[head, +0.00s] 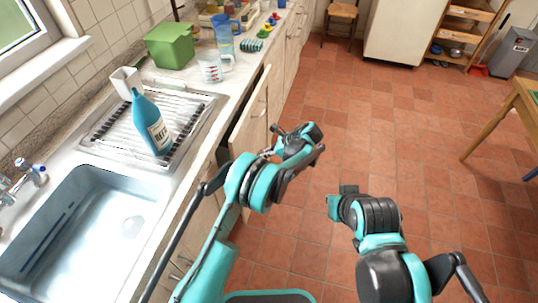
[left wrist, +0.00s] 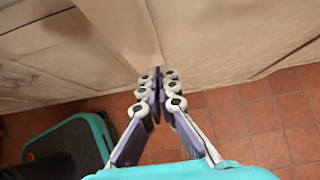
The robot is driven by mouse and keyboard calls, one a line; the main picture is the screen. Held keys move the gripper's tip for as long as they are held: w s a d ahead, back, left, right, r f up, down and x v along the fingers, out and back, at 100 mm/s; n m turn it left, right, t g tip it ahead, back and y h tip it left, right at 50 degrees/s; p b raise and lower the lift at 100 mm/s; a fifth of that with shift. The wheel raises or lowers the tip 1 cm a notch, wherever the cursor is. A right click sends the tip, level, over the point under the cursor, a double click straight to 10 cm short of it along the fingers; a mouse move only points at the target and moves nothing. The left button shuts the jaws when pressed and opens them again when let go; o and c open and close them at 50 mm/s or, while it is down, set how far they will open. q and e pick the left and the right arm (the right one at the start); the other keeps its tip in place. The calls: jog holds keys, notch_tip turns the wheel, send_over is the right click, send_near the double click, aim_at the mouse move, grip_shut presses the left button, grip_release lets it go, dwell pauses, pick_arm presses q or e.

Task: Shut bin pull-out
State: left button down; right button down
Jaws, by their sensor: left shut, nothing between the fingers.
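The bin pull-out (head: 250,115) is a pale wooden front that stands out from the counter beside the sink, with a dark gap behind it. Its inside is hidden from here. My left gripper (head: 274,143) is beside the pull-out front on its room side. In the left wrist view, the left gripper (left wrist: 160,74) has its fingers together and empty, pointing at pale cabinet fronts (left wrist: 120,35); whether the tips touch cannot be told. My right arm's end (head: 345,198) is over the floor, away from the cabinets; its fingers do not show clearly.
The sink (head: 85,225) and a drying rack with a blue bottle (head: 152,122) are on the left. A green box (head: 170,45) and a blue jug (head: 225,35) stand farther back on the counter. The tiled floor (head: 390,110) is mostly clear; a wooden table (head: 515,105) is at right.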

pick_arm(q)
jog(key=w+a+f+b, duration=0.1)
jog(key=a+b, duration=0.1)
jog(key=a, duration=0.3)
jog(key=shift+w+a+f, duration=0.25)
jog(key=shift+w+f, duration=0.1)
jog(key=w+a, duration=0.2)
jog(key=a, duration=0.6)
jog(key=shift+w+a, duration=0.2)
jog(key=shift+w, duration=0.2)
jog(key=shift+r, duration=0.1)
